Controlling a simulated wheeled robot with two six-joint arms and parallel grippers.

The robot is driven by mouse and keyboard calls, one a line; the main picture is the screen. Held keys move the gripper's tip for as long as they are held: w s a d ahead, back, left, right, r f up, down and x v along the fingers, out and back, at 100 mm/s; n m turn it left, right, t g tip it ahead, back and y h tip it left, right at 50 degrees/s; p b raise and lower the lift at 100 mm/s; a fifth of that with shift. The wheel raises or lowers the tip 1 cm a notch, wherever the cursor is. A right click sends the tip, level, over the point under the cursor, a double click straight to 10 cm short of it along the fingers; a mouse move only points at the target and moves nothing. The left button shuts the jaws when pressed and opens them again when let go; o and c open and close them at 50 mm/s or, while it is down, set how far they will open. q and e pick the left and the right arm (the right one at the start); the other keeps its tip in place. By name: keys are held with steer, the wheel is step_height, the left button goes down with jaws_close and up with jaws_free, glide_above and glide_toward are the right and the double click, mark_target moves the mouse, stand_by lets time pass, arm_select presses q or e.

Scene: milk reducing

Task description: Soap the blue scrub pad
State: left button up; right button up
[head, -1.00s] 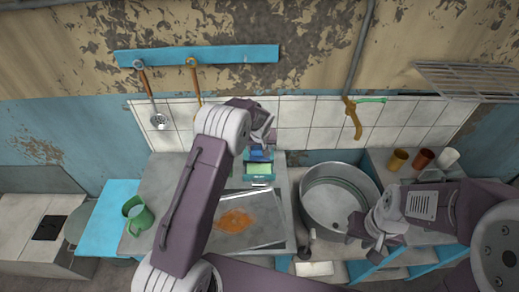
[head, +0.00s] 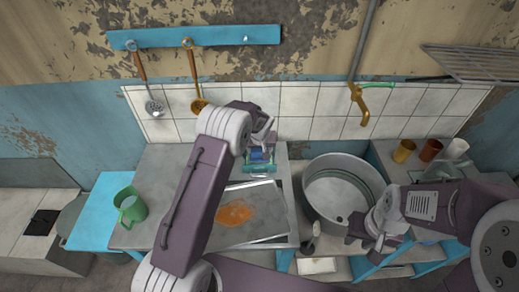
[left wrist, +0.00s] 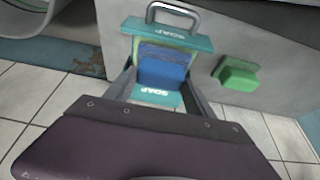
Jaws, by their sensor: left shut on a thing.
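The blue scrub pad (left wrist: 163,65) is between the fingers of my left gripper (left wrist: 158,85), which is shut on it; it also shows in the head view (head: 257,155). The pad is over the teal soap container (left wrist: 190,43), marked SOAP on two sides, with a metal handle at one end. A yellow-green strip shows beside the pad inside the container. Whether pad and soap touch is unclear. In the head view the container (head: 259,169) is at the counter's back, partly hidden by my left arm. My right gripper (head: 366,241) is in front of the round basin, its jaw opening unclear.
A green block (left wrist: 237,74) is beside the container. A metal tray (head: 268,209) with an orange stain lies in front of it. A green mug (head: 130,205) stands left, the large round basin (head: 344,165) right. Several cups (head: 404,151) stand beyond the basin.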

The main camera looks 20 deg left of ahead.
mark_target(259, 151)
arm_select(q)
steer(key=shift+s+f+b, duration=0.1)
steer(key=shift+f+b, duration=0.5)
stand_by(1.8)
step_height(259, 151, up, 7)
steer(key=p, duration=0.4)
steer(key=shift+p, duration=0.4)
stand_by(0.4)
